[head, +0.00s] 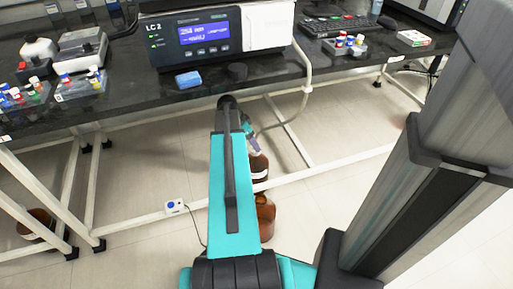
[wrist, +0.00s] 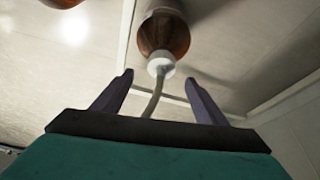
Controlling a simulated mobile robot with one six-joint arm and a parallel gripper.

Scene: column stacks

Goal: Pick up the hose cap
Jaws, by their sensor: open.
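The hose cap (wrist: 161,64) is white and sits on the neck of a brown bottle (wrist: 163,32) in the wrist view. A grey hose (wrist: 154,95) runs from the cap down toward the palm of my gripper. My gripper (wrist: 158,88) is open, with its two dark fingers spread left and right of the hose. The cap lies between and slightly beyond the fingertips, with no visible contact. In the head view, my arm partly hides the cap and the brown bottle (head: 259,168), which is beneath the bench edge.
A second brown bottle (head: 265,215) stands on the floor, partly behind my arm. The black bench (head: 130,75) has a white frame (head: 310,178) below it. A blue-buttoned box (head: 175,206) with a cable is on the left. Another brown bottle (head: 36,225) stands far left.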

